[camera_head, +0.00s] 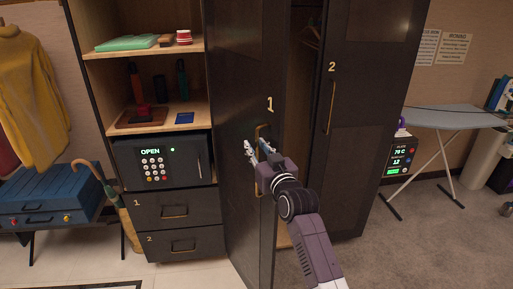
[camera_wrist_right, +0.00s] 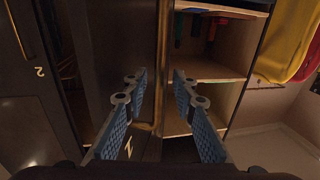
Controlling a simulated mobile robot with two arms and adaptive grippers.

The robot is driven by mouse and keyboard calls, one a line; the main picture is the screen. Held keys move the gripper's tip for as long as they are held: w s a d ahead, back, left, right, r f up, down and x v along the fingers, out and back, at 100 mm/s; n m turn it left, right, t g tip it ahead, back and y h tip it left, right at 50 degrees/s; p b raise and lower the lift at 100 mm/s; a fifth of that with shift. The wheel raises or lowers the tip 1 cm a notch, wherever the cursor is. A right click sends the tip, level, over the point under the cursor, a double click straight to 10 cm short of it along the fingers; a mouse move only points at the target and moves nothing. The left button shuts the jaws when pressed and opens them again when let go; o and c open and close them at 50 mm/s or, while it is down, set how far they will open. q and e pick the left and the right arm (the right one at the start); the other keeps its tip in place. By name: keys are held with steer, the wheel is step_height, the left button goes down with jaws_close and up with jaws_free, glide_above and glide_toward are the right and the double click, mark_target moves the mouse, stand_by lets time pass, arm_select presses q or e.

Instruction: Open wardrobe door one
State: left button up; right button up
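Wardrobe door one (camera_head: 240,90) is dark, marked with a gold "1", and stands partly open, swung out towards me. Its brass handle (camera_head: 259,188) is a vertical bar, partly hidden by my right gripper. My right gripper (camera_head: 258,149) is at the handle. In the wrist view its blue-padded fingers (camera_wrist_right: 160,110) are spread apart, with the brass bar (camera_wrist_right: 164,70) between and beyond them; contact cannot be told. The "1" (camera_wrist_right: 128,147) shows there too. My left gripper is not in view.
Wardrobe door two (camera_head: 350,110) stands right of a gap showing the interior and a hanger (camera_head: 312,38). Left are shelves, a safe (camera_head: 160,162) reading "OPEN" and drawers (camera_head: 175,212). An ironing board (camera_head: 450,117) is at right. Floor is free in front.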

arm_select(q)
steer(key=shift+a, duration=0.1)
arm_select(e)
steer(key=v, duration=1.2)
steer(key=shift+c, duration=0.2)
